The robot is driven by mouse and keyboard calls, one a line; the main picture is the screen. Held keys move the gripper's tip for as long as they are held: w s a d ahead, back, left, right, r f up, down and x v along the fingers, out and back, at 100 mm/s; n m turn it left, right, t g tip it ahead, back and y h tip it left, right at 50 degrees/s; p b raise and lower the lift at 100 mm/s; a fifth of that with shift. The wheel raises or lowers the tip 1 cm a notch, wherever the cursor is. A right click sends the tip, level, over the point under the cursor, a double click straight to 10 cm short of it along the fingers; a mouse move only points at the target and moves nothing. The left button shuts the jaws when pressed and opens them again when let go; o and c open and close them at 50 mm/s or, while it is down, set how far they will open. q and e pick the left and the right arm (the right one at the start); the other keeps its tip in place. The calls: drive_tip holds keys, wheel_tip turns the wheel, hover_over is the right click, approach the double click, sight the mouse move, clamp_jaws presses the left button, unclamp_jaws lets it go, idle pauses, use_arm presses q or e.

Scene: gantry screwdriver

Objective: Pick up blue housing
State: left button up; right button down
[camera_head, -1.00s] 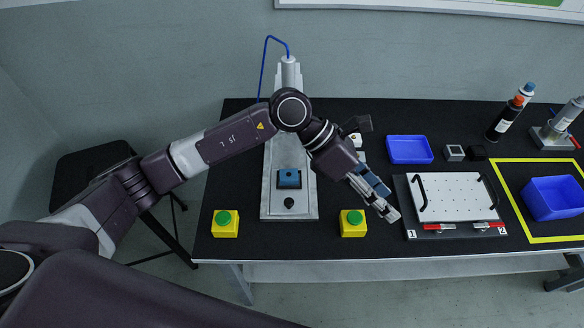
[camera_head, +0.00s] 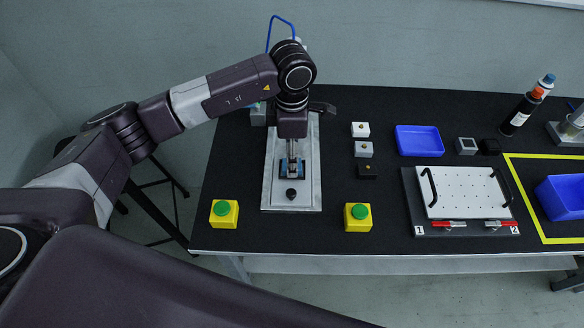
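The blue housing (camera_head: 283,170) sits on the grey base plate (camera_head: 308,200) of the gantry screwdriver, partly covered by my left gripper. My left gripper (camera_head: 292,170) points down with its silver fingers right at the housing. The housing's blue edges show beside the fingers. Whether the fingers are shut on it or still apart is too small to tell. My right gripper is not in view.
Yellow boxes with green buttons flank the base plate at left (camera_head: 224,214) and right (camera_head: 358,217). Small white, grey and black blocks (camera_head: 364,150) stand right of it. Farther right are a blue tray (camera_head: 419,141), a white perforated plate (camera_head: 466,193), a blue bin (camera_head: 562,197) and bottles.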

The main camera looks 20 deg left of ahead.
use_arm(q)
wheel_tip(320, 180, down, 2)
drive_tip(key=shift+f+b, duration=0.1)
drive_tip(key=shift+b, duration=0.2)
drive_tip(key=c, duration=1.3)
drive_tip(key=shift+r, duration=0.2)
